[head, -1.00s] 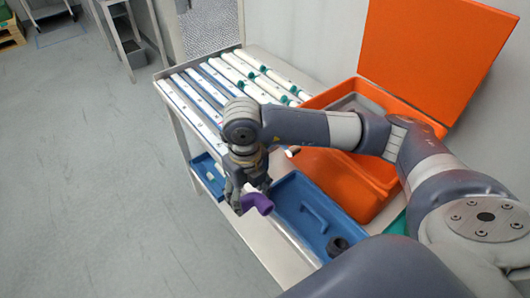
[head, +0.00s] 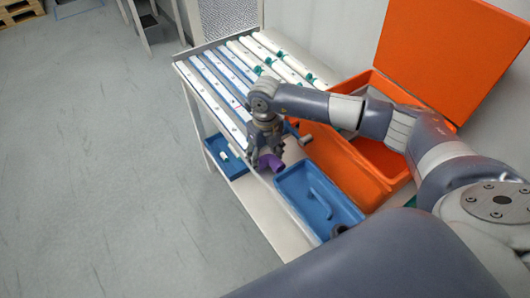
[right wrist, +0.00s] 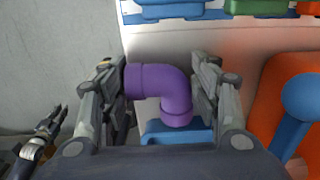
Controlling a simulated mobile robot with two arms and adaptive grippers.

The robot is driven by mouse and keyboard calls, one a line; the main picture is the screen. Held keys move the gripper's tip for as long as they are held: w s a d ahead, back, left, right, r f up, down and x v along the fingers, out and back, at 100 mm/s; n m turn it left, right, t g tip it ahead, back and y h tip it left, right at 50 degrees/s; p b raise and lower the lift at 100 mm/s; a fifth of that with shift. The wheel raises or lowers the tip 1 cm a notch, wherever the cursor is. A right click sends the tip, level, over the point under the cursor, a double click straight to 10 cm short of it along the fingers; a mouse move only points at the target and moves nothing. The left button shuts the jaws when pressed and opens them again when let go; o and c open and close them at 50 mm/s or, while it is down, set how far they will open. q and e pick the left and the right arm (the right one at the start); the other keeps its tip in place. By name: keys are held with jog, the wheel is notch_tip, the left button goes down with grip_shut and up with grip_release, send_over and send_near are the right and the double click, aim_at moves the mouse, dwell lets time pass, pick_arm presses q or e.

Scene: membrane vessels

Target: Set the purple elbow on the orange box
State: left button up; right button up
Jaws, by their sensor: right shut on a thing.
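The purple elbow (head: 270,162) is at the near end of the white tubes, just behind the blue tray. In the right wrist view the elbow (right wrist: 172,88) sits between the two fingers of my right gripper (right wrist: 165,85), which is shut on it. My right gripper (head: 265,155) points down over the table in the head view. The orange box (head: 350,165) stands to the right of the gripper, its lid raised at the back; my right arm hides part of it. A dark gripper, seemingly my left one (right wrist: 45,135), shows at the left of the right wrist view.
A blue tray (head: 318,200) with a handle-like blue piece lies in front of the elbow, with a dark ring (head: 339,230) at its near corner. Several white tubes (head: 215,95) lie in rows behind. A small blue bin (head: 222,160) sits lower at the left.

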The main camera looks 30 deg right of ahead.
aim_at(265, 155)
jog(key=shift+f, duration=0.2)
jog(key=o, duration=1)
jog(key=shift+o, duration=0.2)
jog(key=shift+r, duration=0.15)
jog(key=shift+r, duration=0.2)
notch_tip(265, 155, up, 12)
jog(key=b, duration=0.3)
jog(key=shift+b, duration=0.35)
jog(key=shift+f, duration=0.15)
